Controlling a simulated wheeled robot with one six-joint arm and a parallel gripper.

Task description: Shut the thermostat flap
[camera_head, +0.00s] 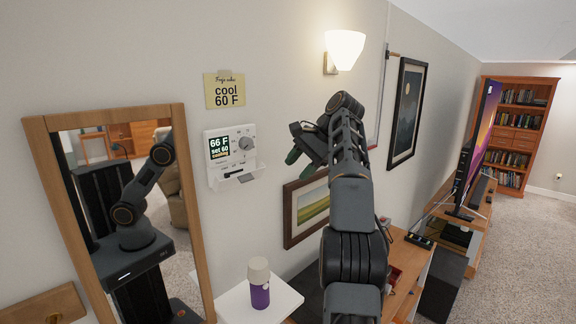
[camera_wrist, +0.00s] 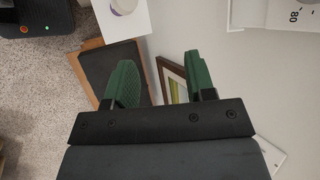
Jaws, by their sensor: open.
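The thermostat (camera_head: 216,168) is a white box on the wall with a dark screen reading 66 F, set 60, cooling, and a round grey knob. Its flap (camera_head: 246,171) shows as a white ledge sticking out along the bottom edge, so it looks lowered open. A grey piece shows at the ledge. In the wrist view, part of a white wall unit, likely the thermostat (camera_wrist: 287,17), is cut off at the top right. My gripper (camera_head: 298,152) is to the right of the thermostat, apart from it. Its green fingers (camera_wrist: 160,68) are spread and empty.
A yellow note (camera_head: 224,91) reading cool 60 F is above the thermostat. A wood-framed mirror (camera_head: 193,215) stands left. A purple bottle (camera_head: 260,293) stands on a white surface below. A framed picture (camera_head: 306,208) hangs below my gripper; a lit lamp (camera_head: 344,50) is above.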

